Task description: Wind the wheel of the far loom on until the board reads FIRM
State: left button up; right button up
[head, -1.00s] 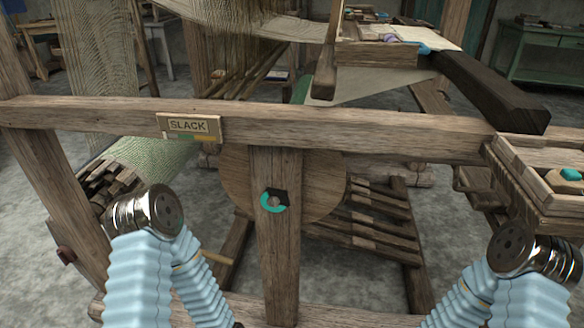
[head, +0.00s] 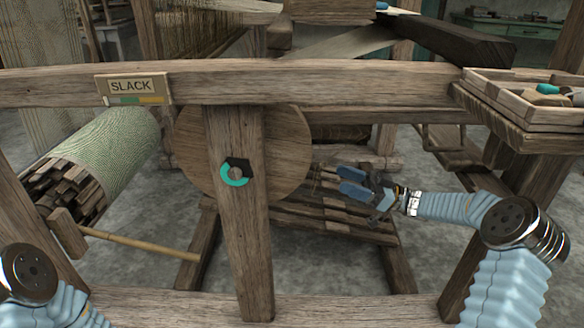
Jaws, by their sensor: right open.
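The wheel (head: 290,150) is a round wooden disc, partly hidden behind the loom's upright post (head: 238,230). A teal and black ring (head: 236,173) shows on the post's front. The board (head: 131,88) on the top rail reads SLACK, with a coloured strip along its lower edge. My right gripper (head: 346,180) has blue fingers, spread apart and empty. It is to the right of the wheel and a little lower, in front of the slatted treadles in the picture; its exact depth is unclear. My left gripper is out of view; only part of that arm shows at lower left.
The top rail (head: 300,82) crosses the whole view above my right gripper. A tray (head: 490,110) with small items is fixed at right. A wooden handle (head: 140,242) slants below the cloth roll (head: 115,150) at left. Treadles (head: 330,219) lie low behind the post.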

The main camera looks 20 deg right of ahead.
aim_at(302, 163)
jog(key=x, duration=1.2)
jog(key=shift+a+r, duration=0.15)
jog(key=shift+a, duration=0.1)
jog(key=shift+c, duration=0.2)
grip_shut()
